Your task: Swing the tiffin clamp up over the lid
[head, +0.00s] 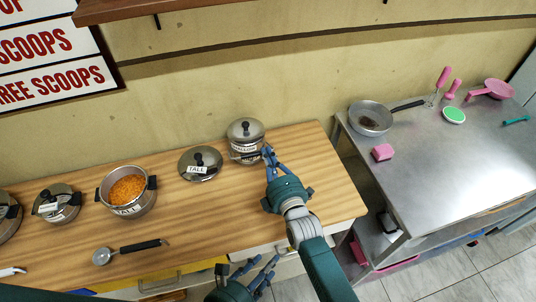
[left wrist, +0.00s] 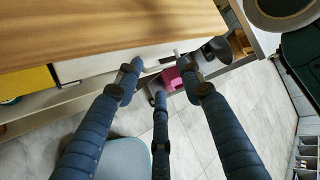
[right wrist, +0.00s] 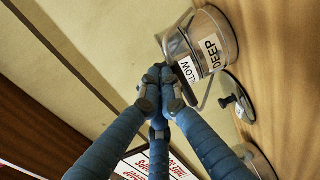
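The tiffin (head: 246,145) is a round metal container with a dark-knobbed lid, at the back right of the wooden counter. In the right wrist view the tiffin (right wrist: 220,40) carries labels reading "DEEP" and partly "LOW". Its thin wire clamp (right wrist: 204,104) stands out from its side, not over the lid. My right gripper (head: 271,155) is beside the tiffin; in the right wrist view (right wrist: 163,72) its fingers close together at the wire, partly hiding it. My left gripper (head: 265,272) is open and empty in front of the counter; its spread fingers show in the left wrist view (left wrist: 158,75).
A lid labelled "TALL" (head: 200,164) lies left of the tiffin. A pot of orange grains (head: 127,189), other lidded pots (head: 57,203) and a ladle (head: 129,251) are further left. A metal table (head: 435,150) with a pan (head: 370,118) stands at right.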

